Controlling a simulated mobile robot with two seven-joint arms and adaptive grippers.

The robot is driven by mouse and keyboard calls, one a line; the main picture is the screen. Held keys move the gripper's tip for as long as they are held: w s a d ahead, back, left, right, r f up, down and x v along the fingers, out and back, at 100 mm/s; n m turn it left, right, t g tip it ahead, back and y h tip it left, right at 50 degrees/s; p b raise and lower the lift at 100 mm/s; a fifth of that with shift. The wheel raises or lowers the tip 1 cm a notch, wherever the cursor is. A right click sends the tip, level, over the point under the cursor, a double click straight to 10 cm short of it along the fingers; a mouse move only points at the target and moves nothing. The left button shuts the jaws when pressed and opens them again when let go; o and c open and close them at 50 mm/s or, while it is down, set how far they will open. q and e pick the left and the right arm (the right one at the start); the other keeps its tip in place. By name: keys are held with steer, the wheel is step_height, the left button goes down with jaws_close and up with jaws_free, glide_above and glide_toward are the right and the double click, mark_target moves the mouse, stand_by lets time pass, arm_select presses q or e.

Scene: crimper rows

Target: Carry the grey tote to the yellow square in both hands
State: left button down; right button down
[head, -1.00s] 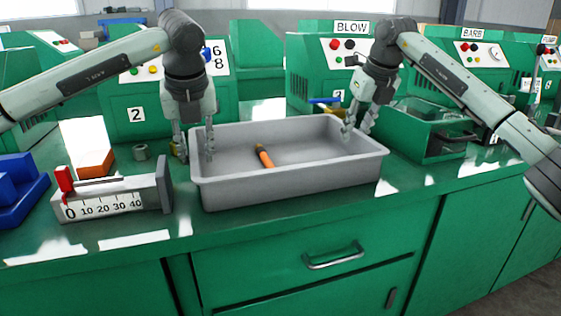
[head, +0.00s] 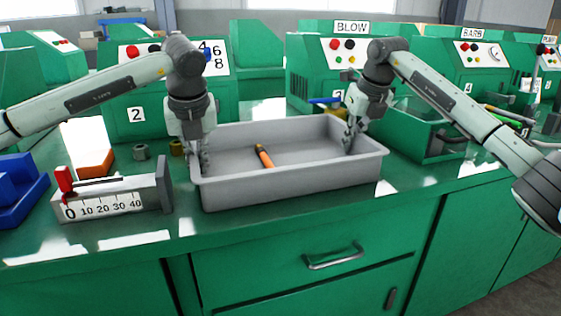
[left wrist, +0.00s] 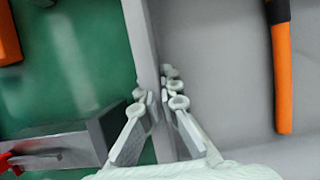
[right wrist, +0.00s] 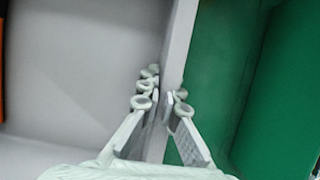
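The grey tote (head: 290,183) stands level on the green bench, with an orange-handled tool (head: 264,156) lying inside it. My left gripper (head: 203,165) is at the tote's left wall, one finger on each side. In the left wrist view its fingertips (left wrist: 158,97) close on that wall. My right gripper (head: 350,143) is at the tote's right wall, and in the right wrist view its fingertips (right wrist: 163,98) close on that wall too. I cannot make out a yellow square in any view.
A gauge block with a number scale (head: 110,197) stands left of the tote, with a blue block (head: 18,190) and orange block (head: 96,163) beyond. A green machine bin (head: 425,135) is close on the right.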

mark_target(196, 148)
arm_select(q)
steer(key=shift+r, duration=0.1)
arm_select(e)
steer(key=shift+r, duration=0.1)
stand_by(0.3)
